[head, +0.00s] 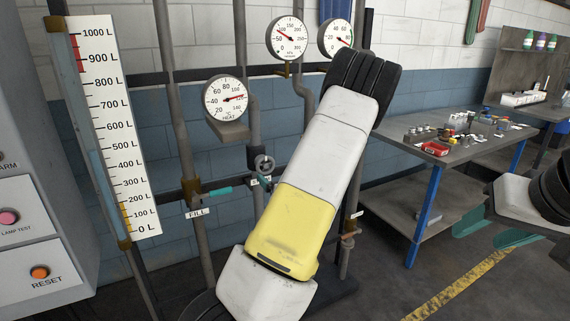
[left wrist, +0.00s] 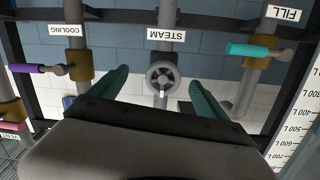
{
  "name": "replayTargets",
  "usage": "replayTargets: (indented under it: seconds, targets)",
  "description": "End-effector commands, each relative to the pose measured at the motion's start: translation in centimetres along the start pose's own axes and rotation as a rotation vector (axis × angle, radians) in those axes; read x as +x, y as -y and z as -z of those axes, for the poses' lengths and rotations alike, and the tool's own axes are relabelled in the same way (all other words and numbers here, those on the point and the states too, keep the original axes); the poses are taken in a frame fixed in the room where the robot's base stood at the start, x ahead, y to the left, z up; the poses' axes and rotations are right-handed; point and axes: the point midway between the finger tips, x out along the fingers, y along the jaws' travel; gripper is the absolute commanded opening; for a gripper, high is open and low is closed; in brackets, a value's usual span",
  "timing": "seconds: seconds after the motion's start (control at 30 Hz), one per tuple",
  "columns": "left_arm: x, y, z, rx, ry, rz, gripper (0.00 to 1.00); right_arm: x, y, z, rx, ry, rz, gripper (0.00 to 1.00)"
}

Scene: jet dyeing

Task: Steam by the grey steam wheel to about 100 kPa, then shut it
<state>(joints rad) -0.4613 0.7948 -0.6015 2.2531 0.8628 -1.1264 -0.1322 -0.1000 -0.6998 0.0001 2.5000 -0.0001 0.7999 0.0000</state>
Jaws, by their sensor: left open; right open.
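The grey steam wheel (head: 264,164) is on a vertical pipe left of my left arm in the head view. In the left wrist view, which is upside down, the wheel (left wrist: 162,76) is below the STEAM label (left wrist: 166,35). My left gripper (left wrist: 159,78) is open, with one teal finger on each side of the wheel; contact cannot be told. My right gripper (head: 484,230) is open and empty at the right edge.
The teal FILL handle (left wrist: 250,50) and purple COOLING handle (left wrist: 38,69) flank the wheel. A heat gauge (head: 225,98) and another gauge (head: 336,38) are on the pipes. A level scale (head: 115,130) stands left. A cluttered table (head: 390,153) stands right.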

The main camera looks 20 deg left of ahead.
Motion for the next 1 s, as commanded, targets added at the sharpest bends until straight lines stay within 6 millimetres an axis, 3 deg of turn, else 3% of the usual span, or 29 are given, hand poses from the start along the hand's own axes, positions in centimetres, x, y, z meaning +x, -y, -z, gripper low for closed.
replayTargets:
  seconds: [0.27, 0.7, 1.0]
  targets:
    - [0.9, 1.0, 0.8, 0.068, -0.123, 0.059, 0.87, 0.0, 0.0, 0.0, 0.0, 0.0, 0.0, 0.52]
    - [7.2, 1.3, 1.6, 0.067, -0.12, 0.057, 0.87, 0.0, 0.0, 0.0, 0.0, 0.0, 0.0, 0.52]
    - [7.9, 1.3, 1.7, 0.067, -0.119, 0.055, 0.87, 0.0, 0.0, 0.0, 0.0, 0.0, 0.0, 0.52]
